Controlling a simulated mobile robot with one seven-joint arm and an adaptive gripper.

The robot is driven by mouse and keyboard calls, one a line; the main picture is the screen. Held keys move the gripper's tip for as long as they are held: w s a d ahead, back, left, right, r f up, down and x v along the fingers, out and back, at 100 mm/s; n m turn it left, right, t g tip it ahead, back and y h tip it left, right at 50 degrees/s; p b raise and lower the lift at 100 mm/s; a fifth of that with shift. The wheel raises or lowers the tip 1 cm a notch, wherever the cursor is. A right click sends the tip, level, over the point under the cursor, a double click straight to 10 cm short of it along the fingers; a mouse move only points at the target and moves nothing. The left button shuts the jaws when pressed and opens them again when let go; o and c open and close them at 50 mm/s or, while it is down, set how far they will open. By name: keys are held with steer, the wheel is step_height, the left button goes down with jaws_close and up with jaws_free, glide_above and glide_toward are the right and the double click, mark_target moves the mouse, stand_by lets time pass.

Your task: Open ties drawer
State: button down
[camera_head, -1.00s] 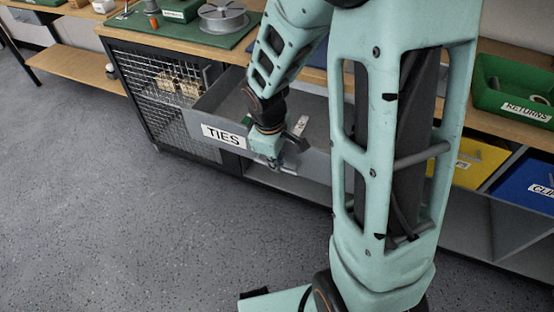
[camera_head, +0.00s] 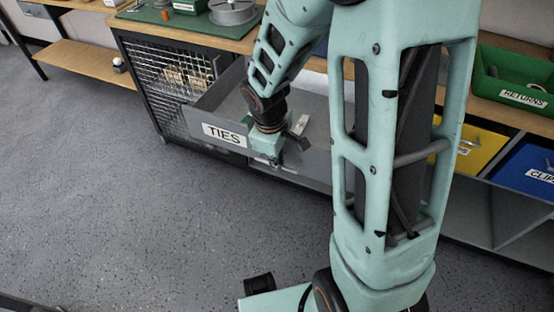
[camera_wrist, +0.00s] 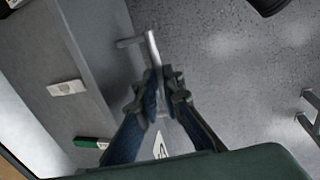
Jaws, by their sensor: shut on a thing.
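The grey ties drawer (camera_head: 208,102), with a white TIES label (camera_head: 223,134) on its front, stands pulled out from the bench. My gripper (camera_head: 272,160) is at the drawer's front, right of the label. In the wrist view, my gripper (camera_wrist: 165,78) is shut on the drawer's metal bar handle (camera_wrist: 152,46), with the fingers around the bar. The grey drawer front (camera_wrist: 100,50) runs along the left of that view. A pale item (camera_wrist: 66,88) and a green item (camera_wrist: 92,142) lie inside. My arm hides part of the drawer in the head view.
A mesh-fronted cabinet (camera_head: 160,75) stands left of the drawer. The wooden bench top carries a spool (camera_head: 233,12). At right are a green RETURNS bin (camera_head: 512,75), a yellow bin (camera_head: 480,148) and a blue bin (camera_head: 525,170). The grey floor (camera_head: 120,200) in front is clear.

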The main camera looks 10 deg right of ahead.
steer(key=c, duration=2)
jaws_free()
steer(key=shift+c, duration=0.2)
step_height(320, 180, up, 12)
steer(key=s+a, duration=0.1)
steer(key=s, duration=0.1)
steer(key=shift+a, duration=0.2)
steer(key=shift+f, duration=0.1)
